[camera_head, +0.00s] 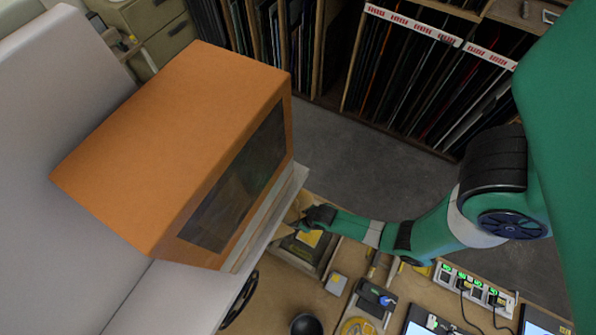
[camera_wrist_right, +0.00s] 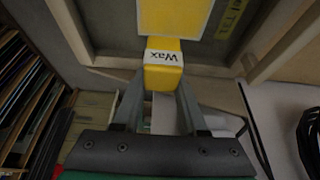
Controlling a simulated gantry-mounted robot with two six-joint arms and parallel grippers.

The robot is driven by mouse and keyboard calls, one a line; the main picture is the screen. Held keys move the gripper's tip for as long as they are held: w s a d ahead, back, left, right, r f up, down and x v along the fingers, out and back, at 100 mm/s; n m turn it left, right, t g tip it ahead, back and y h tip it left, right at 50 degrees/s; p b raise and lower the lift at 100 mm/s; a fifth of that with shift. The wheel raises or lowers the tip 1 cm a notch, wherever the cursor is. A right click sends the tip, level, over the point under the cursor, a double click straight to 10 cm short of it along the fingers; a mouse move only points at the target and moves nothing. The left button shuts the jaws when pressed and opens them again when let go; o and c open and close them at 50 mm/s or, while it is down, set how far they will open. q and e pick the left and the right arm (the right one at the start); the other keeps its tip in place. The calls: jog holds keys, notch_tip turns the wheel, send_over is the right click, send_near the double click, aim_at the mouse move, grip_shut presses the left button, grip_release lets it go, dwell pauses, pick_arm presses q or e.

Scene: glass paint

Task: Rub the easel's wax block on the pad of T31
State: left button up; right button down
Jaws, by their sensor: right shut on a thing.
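My right gripper (camera_head: 308,221) reaches in from the right, beside the orange box. In the right wrist view it (camera_wrist_right: 161,84) is shut on the yellow wax block (camera_wrist_right: 164,72), which has a white label reading "Wax". The pad (camera_head: 308,238) shows in the head view just below the gripper. My left gripper is not in view.
A big orange box (camera_head: 180,130) with a dark window stands left of the gripper. A black bowl (camera_head: 306,325), a yellow round item (camera_head: 357,327) and a power strip (camera_head: 473,285) lie at the front. Racks of dark sheets (camera_head: 420,80) stand behind.

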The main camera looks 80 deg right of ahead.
notch_tip(320, 180, up, 4)
jog(key=p, duration=0.3)
jog(key=shift+f, duration=0.2)
notch_tip(320, 180, up, 2)
jog(key=shift+r+p, duration=0.1)
jog(key=shift+p, duration=0.3)
